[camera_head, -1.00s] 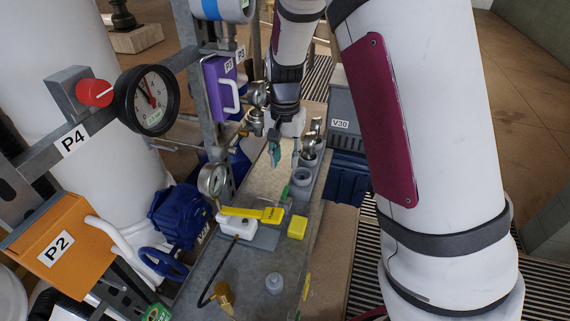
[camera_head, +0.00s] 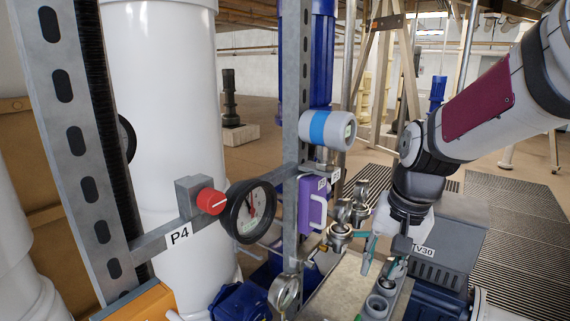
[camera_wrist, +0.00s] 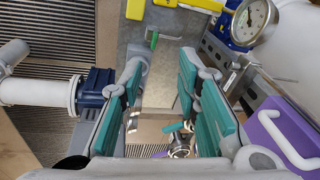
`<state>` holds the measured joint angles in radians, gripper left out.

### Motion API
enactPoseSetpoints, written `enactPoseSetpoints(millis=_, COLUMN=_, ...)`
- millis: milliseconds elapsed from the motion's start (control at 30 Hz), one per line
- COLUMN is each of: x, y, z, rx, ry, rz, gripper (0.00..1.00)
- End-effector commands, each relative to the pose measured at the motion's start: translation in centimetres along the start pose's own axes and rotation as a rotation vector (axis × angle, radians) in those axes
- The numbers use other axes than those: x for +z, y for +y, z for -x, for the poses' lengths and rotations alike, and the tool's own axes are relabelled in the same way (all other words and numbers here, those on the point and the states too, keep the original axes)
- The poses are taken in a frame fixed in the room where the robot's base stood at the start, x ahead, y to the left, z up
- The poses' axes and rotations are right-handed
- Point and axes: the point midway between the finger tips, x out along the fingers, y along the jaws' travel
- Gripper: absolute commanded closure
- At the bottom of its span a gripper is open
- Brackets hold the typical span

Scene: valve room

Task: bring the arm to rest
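My gripper (camera_head: 382,258) hangs at the end of my white and grey arm, above the metal bench (camera_head: 335,285), in the right half of the head view. In the wrist view, the two teal-padded fingers of my gripper (camera_wrist: 162,88) stand wide apart with bare bench top between them. The gripper is open and holds nothing. A metal fitting (camera_wrist: 181,146) shows low between the fingers. I cannot tell how far the fingertips are above the bench.
Grey cups (camera_head: 377,305) stand on the bench close to the gripper. A purple box (camera_head: 314,203), a round gauge (camera_head: 248,211) and a red knob (camera_head: 211,201) are on the frame to the left. A grey box marked V30 (camera_head: 449,253) is at right. Grated floor lies beyond.

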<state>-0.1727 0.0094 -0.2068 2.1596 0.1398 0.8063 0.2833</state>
Motion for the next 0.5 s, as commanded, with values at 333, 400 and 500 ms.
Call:
enactPoseSetpoints(millis=333, x=7.2, y=2.8, z=8.2, rx=-0.041, ry=0.164, rz=0.225, gripper=0.70)
enactPoseSetpoints(millis=400, x=8.7, y=3.5, z=9.2, rx=-0.035, ry=0.199, rz=0.270, gripper=0.70)
enactPoseSetpoints(millis=500, x=10.7, y=4.4, z=10.3, rx=-0.021, ry=0.249, rz=0.327, gripper=0.70)
